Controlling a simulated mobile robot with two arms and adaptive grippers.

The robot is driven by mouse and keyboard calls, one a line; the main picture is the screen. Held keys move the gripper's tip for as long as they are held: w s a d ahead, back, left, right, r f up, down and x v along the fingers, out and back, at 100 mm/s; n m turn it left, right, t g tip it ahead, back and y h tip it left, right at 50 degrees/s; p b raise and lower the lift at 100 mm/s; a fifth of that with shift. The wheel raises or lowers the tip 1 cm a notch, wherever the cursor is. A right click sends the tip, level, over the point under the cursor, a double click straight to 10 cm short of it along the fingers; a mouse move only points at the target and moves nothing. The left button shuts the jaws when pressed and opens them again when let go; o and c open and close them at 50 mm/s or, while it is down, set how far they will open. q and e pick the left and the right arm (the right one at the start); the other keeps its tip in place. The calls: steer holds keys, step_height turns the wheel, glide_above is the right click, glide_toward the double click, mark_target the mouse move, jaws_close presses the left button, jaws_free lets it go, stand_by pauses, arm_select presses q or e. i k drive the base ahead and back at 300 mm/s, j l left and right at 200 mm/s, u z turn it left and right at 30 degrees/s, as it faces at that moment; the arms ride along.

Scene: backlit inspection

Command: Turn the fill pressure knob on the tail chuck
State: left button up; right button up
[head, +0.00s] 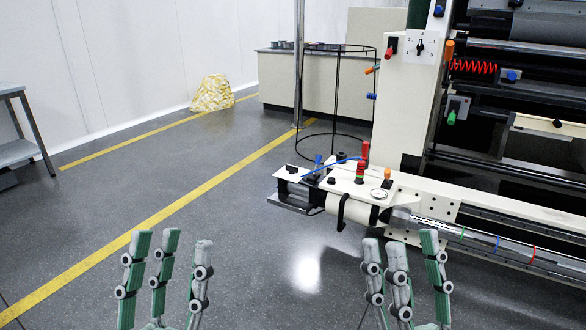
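The tail chuck (352,206) is a cream unit at the centre, on the near end of the machine, with a shaft (480,241) running right from it. I cannot tell which is the fill pressure knob. My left gripper (170,243) is open and empty at lower left, well apart from the chuck. My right gripper (401,245) is open and empty, in front of and below the chuck, with no visible contact.
The large cream machine (404,110) fills the right side. A black wire stand (334,100) and a metal pole (298,60) stand behind the chuck. A table (18,150) is at the left edge, and a yellow-white bag (212,93) lies by the wall. The floor at left is clear.

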mark_target(292, 170)
steer(key=i+j+z, duration=0.45)
steer(key=i+j, duration=0.25)
steer(key=i, duration=0.65)
steer(key=i+j+z, duration=0.5)
steer(key=i+j, duration=0.6)
steer(key=i, duration=0.1)
